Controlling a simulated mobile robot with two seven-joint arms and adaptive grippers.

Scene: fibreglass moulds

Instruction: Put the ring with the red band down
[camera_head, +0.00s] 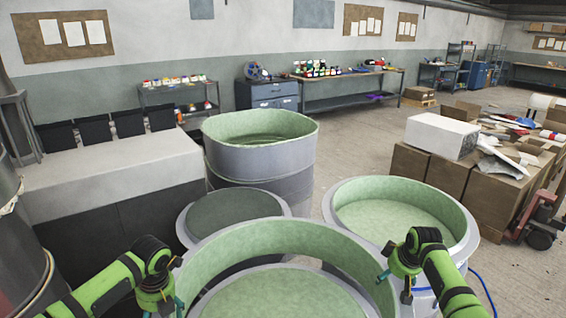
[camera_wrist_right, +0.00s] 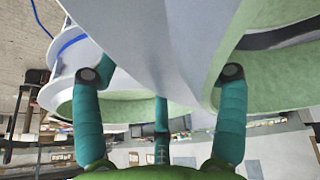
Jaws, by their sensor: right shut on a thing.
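A large ring (camera_head: 285,230), grey outside and pale green inside, is in the front middle of the head view, above other moulds. No red band shows on its visible parts. My right gripper (camera_head: 397,270) is at its right side, shut on its wall. My left gripper (camera_head: 172,285) is at the ring's left side. Its fingers are partly hidden, and I cannot tell whether they grip the wall.
A pale green round surface (camera_head: 280,295) shows through the ring. A round mould (camera_head: 400,205) stands to the right, a smaller one (camera_head: 235,210) to the left, and a tall tub (camera_head: 260,150) behind. A long bench (camera_head: 100,170) is left, and boxes (camera_head: 470,185) are right.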

